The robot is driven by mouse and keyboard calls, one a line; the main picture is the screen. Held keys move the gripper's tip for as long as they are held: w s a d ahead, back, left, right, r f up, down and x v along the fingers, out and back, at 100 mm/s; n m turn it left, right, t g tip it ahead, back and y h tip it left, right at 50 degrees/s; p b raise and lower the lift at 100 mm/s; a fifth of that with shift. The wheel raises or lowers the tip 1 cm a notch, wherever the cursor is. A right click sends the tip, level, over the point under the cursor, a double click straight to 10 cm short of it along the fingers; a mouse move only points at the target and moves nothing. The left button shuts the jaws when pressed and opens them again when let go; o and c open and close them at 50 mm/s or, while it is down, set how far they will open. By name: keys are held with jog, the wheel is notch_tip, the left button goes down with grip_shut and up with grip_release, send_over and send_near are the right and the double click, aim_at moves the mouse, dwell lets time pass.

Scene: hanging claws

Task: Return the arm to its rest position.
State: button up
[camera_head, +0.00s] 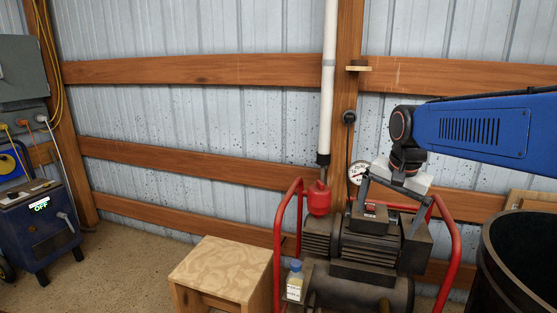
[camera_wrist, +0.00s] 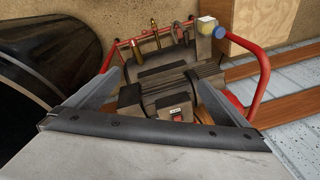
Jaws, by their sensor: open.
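My blue arm (camera_head: 470,128) reaches in from the right in the head view. My gripper (camera_head: 386,222) hangs from its end, pointing down over the compressor (camera_head: 345,270). Its two grey fingers are spread apart with nothing between them. In the wrist view my gripper (camera_wrist: 157,85) shows a finger on each side, with the compressor (camera_wrist: 165,75) below and between them. A small red switch (camera_head: 371,208) on the compressor lies near the fingers; it also shows in the wrist view (camera_wrist: 176,113). I cannot tell whether a finger touches the compressor.
The compressor's red tube frame (camera_head: 279,235) surrounds it. A bottle with a blue cap (camera_head: 295,280) stands at its left, near a wooden stool (camera_head: 222,268). A black barrel (camera_head: 520,255) stands right. A blue welder (camera_head: 40,228) is far left. Wooden rails (camera_head: 200,70) cross the wall.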

jog(key=s+f+n+t, duration=0.1)
jog(key=s+f+n, duration=0.3)
jog(key=s, duration=0.7)
jog(key=s+d+f+n+t, duration=0.1)
jog(key=s+f+n, duration=0.3)
jog(key=s, duration=0.7)
notch_tip(320, 180, down, 3)
jog(key=shift+s+d+r, duration=0.2)
jog(key=shift+s+d, duration=0.1)
jog(key=shift+s, duration=0.1)
